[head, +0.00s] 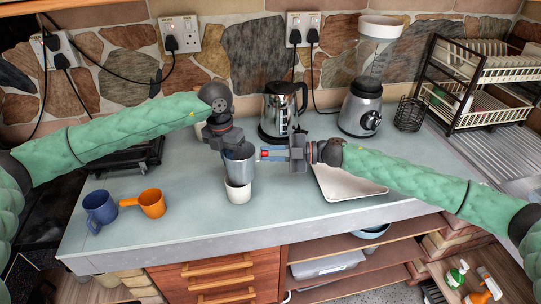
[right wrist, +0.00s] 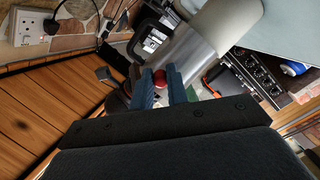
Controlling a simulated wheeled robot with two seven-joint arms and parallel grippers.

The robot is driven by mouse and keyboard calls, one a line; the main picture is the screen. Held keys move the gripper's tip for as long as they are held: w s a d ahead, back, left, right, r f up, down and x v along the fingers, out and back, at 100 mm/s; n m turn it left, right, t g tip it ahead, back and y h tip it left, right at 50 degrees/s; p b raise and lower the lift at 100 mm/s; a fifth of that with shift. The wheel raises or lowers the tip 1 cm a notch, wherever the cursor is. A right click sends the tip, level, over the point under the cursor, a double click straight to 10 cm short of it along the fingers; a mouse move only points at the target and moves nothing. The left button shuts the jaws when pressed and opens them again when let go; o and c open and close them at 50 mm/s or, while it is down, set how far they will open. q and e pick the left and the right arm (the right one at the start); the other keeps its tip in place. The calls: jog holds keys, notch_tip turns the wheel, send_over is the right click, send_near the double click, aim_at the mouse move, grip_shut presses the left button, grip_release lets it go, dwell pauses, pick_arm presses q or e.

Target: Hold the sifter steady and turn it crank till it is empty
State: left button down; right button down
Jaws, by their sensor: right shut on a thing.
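The sifter (head: 241,168) is a grey metal cup over a white bowl (head: 238,192) on the counter; whether it touches the bowl is unclear. My left gripper (head: 236,150) is at the sifter's upper rim, with its fingertips partly hidden, so its grip cannot be told. My right gripper (head: 266,153) is beside the sifter on its right, shut on the red crank knob. The right wrist view shows the red knob (right wrist: 153,45) between the blue fingers of my right gripper (right wrist: 160,75), with the sifter's metal side (right wrist: 188,55) behind. The sifter's inside is hidden.
A blue mug (head: 100,208) and an orange cup (head: 152,203) stand left on the counter. A kettle (head: 282,112), a blender (head: 362,106) and a dish rack (head: 470,85) stand behind. A white tray (head: 345,188) lies right. The front counter is mostly clear.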

jog(key=shift+r+n, duration=0.3)
jog(key=shift+n, duration=0.8)
jog(key=shift+s, duration=0.1)
jog(key=c, duration=1.4)
grip_release()
jog(key=shift+o, duration=0.2)
jog(key=d, duration=1.2)
jog(key=shift+r, duration=0.35)
